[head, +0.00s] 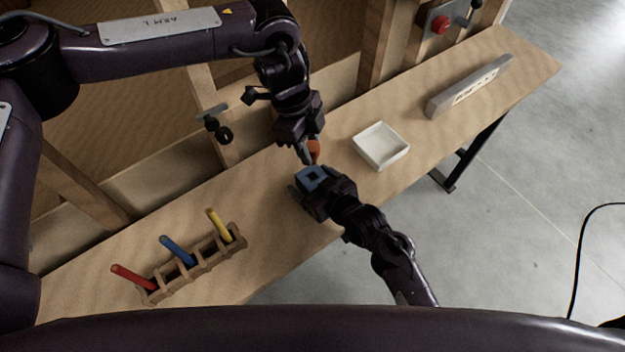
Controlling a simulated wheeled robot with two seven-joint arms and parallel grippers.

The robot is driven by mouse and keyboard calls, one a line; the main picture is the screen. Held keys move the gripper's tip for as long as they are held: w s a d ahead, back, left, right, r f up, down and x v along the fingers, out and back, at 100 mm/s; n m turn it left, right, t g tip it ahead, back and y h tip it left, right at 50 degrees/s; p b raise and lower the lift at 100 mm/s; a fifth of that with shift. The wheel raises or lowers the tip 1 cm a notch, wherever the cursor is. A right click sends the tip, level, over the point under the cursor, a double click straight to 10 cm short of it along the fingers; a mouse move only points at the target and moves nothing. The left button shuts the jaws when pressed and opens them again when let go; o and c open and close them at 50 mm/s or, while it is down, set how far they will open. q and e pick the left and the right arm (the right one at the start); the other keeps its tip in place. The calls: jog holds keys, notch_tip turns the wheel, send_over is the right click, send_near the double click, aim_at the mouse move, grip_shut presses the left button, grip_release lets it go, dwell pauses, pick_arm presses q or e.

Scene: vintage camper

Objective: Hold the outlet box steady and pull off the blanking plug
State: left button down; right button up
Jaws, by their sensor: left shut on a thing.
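The blue outlet box (312,174) is near the middle of the wooden bench, with a dark square outline on its top face. My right gripper (310,188) comes from the lower right, with its jaws at the near side of the box. I cannot tell whether they press on it. The orange blanking plug (314,150) is just above the box in the picture. My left gripper (308,156) reaches down from above and is shut on the plug, partly hiding it. Whether the plug still touches the box is too small to tell.
A white square tray (404,155) sits on the bench to the right. A wooden rack (190,274) with red, blue and yellow handled tools is at lower left. A grey level-like bar (470,86) lies at far right. A red button box (440,24) is on the wall frame.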

jog(key=v, duration=1.2)
jog(key=shift+f, duration=0.1)
jog(key=shift+s, duration=0.1)
